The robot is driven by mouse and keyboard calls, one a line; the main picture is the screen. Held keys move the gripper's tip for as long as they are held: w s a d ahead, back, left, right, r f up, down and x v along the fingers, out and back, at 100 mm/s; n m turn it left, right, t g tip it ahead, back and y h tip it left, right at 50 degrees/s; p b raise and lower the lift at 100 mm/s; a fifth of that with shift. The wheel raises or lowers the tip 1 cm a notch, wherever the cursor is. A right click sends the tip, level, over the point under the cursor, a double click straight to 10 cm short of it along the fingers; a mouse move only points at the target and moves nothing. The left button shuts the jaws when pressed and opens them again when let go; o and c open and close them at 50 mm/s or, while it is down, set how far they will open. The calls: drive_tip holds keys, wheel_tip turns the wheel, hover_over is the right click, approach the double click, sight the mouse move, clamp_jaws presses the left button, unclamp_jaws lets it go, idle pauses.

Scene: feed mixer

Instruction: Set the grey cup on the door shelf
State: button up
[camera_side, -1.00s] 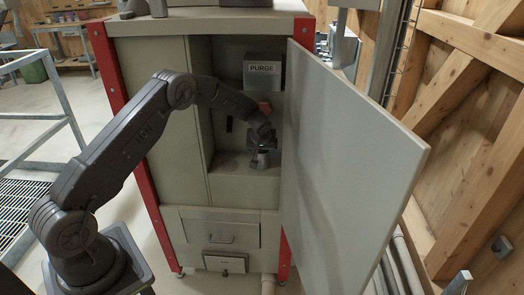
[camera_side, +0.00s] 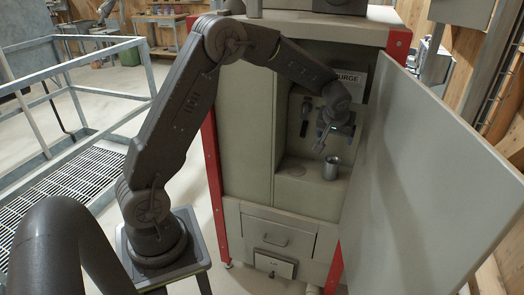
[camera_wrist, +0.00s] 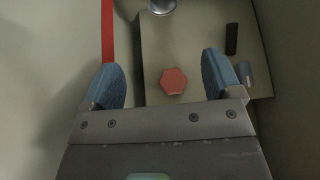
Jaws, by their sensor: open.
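The grey cup (camera_side: 331,167) stands upright on the ledge (camera_side: 317,188) inside the open cabinet, in the side view. My gripper (camera_side: 333,139) is above the cup, apart from it. The cabinet door (camera_side: 430,165) stands open on the right. I cannot make out a shelf on it.
A PURGE sign (camera_side: 350,83) is at the back of the compartment, partly hidden by my arm. The wrist view shows a red hexagonal knob (camera_wrist: 173,81) and a black handle (camera_wrist: 231,38). The cabinet's left panel and the open door bound the space closely.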

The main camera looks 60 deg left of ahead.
drive_tip(key=s+d+r+m+h, duration=0.1)
drive_tip(key=s+d+r+m, duration=0.1)
drive_tip(key=s+d+r, duration=0.4)
drive_tip(key=s+d+r+m+t, duration=0.1)
drive_tip(key=s+r, duration=0.2)
drive_tip(key=s, duration=0.6)
drive_tip(key=s+d+r+m+h, duration=0.1)
drive_tip(key=s+d+r+m, duration=0.1)
drive_tip(key=s+d+r, duration=0.4)
drive_tip(key=s+d+f+m+h, duration=0.1)
drive_tip(key=s+f+m, duration=0.2)
drive_tip(key=s, duration=0.8)
drive_tip(key=shift+s+d+h, duration=0.3)
drive_tip(key=shift+s+h, duration=0.1)
